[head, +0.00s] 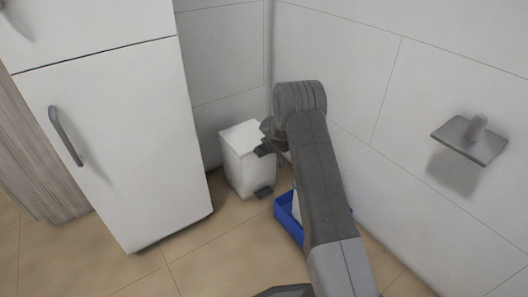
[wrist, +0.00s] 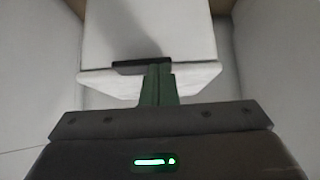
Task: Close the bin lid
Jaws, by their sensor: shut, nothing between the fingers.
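The white bin (head: 250,172) stands in the corner beside the fridge, with a dark pedal low on its front. Its white lid (head: 240,134) lies across the top and looks flat or nearly so; I cannot tell whether it is fully closed. My gripper (head: 262,150) is at the lid's front right edge. In the wrist view, my gripper's green fingers (wrist: 158,70) are together and empty, overlapping the lid (wrist: 195,77) near a dark strip (wrist: 140,67) at its edge. Contact cannot be made out. The bin's body (wrist: 150,30) fills the upper middle there.
A white fridge (head: 115,140) stands to the left of the bin. A blue tray (head: 288,222) is on the floor to the right, partly hidden by my arm. A grey wall shelf (head: 470,139) sticks out at the right. The tiled floor in front is clear.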

